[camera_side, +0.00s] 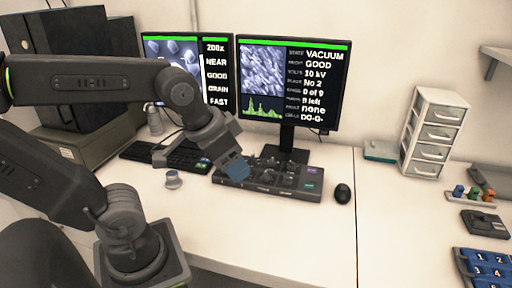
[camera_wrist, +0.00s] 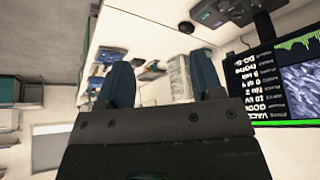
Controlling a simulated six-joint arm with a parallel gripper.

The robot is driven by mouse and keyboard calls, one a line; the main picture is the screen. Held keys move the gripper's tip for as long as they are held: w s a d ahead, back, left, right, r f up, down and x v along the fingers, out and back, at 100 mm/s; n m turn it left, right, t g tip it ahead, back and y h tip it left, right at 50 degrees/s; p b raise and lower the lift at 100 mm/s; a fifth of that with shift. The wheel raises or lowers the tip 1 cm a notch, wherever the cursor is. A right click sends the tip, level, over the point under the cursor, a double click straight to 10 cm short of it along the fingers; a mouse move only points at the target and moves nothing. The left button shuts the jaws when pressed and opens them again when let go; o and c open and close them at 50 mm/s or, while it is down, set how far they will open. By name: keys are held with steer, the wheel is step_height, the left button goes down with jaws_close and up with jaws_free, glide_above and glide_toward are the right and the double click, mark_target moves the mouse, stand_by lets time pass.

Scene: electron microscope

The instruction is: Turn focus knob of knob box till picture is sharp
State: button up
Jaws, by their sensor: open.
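The knob box (camera_side: 285,190) is a dark panel with several knobs on the desk below the monitors. Part of it shows at the top of the wrist view (camera_wrist: 218,12). My gripper (camera_side: 236,168) is over the left part of the box in the side view; I cannot tell whether it touches. In the wrist view its two blue fingers (camera_wrist: 163,82) are apart with nothing between them. Which knob is the focus knob cannot be read, and my gripper hides some knobs. The left monitor (camera_side: 178,55) shows a grainy picture of round shapes. The right monitor (camera_side: 262,68) shows a textured picture and status text.
A white drawer unit (camera_side: 435,133) stands farther right. The desk's front middle is clear.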

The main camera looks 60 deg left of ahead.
steer(key=w+a+m+g, duration=0.15)
steer(key=w+a, duration=0.25)
steer(key=w, duration=0.4)
steer(key=m+g, duration=0.3)
steer(key=g, duration=0.1)
glide_above(266, 173)
step_height(266, 173, down, 17)
step_height(266, 173, down, 13)
steer(key=shift+d, duration=0.1)
steer(key=c, duration=0.9)
steer(key=shift+n, duration=1.45)
